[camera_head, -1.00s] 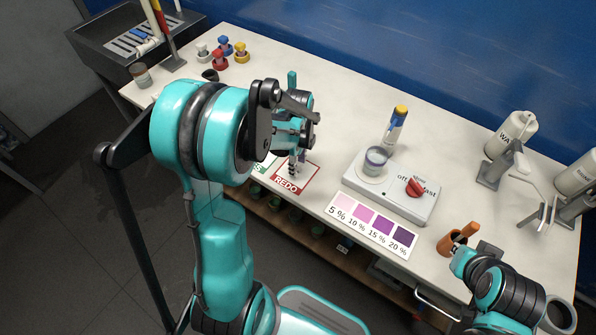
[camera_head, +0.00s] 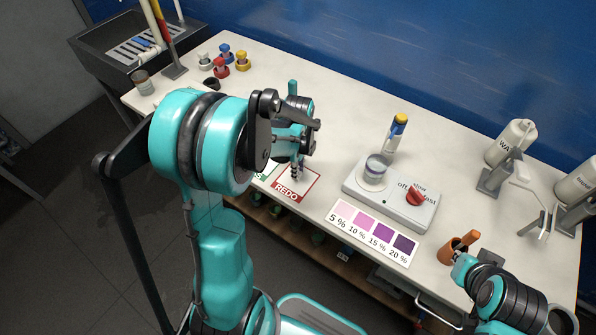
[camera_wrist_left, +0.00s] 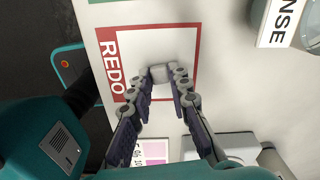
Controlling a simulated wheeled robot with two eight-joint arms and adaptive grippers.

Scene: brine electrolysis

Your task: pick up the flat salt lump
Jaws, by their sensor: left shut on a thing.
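The flat salt lump shows as a small pale block (camera_wrist_left: 160,73) between my left fingertips in the left wrist view, over the white middle of the red-bordered REDO card (camera_wrist_left: 110,62). My left gripper (camera_head: 297,173) points down at that card in the head view, and its fingers (camera_wrist_left: 163,76) are shut on the lump. I cannot tell whether the lump still touches the card. The lump is hidden by the fingers in the head view. My right gripper (camera_head: 459,262) is beside a brown cup at the lower right; its fingers are too small to read.
Right of the card stand a stirrer plate (camera_head: 410,211) with a small beaker (camera_head: 375,170), and a pink-to-purple colour chart (camera_head: 374,233). The brown cup (camera_head: 446,251) is near the front edge. Coloured stoppers (camera_head: 222,66) and a sink (camera_head: 105,35) are at the left.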

